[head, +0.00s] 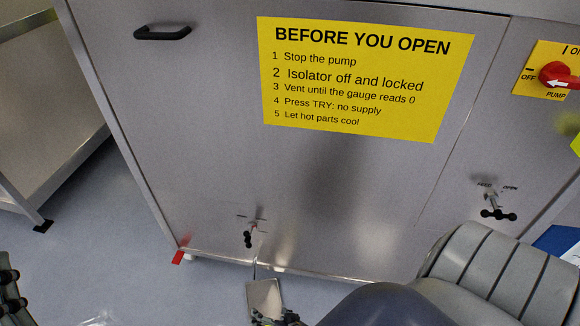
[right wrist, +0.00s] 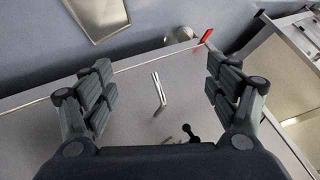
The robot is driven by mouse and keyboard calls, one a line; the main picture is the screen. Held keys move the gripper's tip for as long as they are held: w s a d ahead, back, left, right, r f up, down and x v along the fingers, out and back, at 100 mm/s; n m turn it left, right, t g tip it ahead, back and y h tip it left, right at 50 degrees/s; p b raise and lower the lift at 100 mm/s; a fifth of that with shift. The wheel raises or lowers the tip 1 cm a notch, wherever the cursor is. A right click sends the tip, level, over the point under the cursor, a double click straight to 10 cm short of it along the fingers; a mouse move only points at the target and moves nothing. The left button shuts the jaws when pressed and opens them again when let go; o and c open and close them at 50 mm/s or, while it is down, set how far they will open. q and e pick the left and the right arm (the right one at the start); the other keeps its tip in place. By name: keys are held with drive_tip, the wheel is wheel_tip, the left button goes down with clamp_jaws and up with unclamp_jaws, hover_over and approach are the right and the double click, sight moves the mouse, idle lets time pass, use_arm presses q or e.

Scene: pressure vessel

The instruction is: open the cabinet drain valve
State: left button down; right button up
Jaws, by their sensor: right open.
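The cabinet drain valve is low on the steel cabinet front, with a small black handle (head: 248,239) hanging roughly downward from its stem. In the right wrist view the black handle (right wrist: 191,133) lies near the gripper's palm, partly hidden. A thin metal spout (head: 255,268) runs down below it; it also shows in the right wrist view (right wrist: 158,94). My right gripper (head: 278,319) is at the bottom of the head view, mostly hidden. In the right wrist view its fingers (right wrist: 160,95) are wide apart and empty, on either side of the spout. A dark part of my left gripper (head: 10,295) shows at the left edge.
A metal tray (head: 264,297) lies under the spout. A second valve with a black handle (head: 497,214), marked feed, is at the right. A red pump switch (head: 557,75) is above it. A steel bench (head: 50,80) stands left; floor between is clear.

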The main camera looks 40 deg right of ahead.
drive_tip(key=s+d+f+n+g+p, duration=0.1)
drive_tip(key=s+n+g+p, duration=0.1)
drive_tip(key=s, duration=0.4)
drive_tip(key=shift+d+f+n, duration=0.2)
drive_tip(key=shift+d+n, duration=0.1)
drive_tip(key=shift+n, duration=0.2)
drive_tip(key=shift+s, duration=0.1)
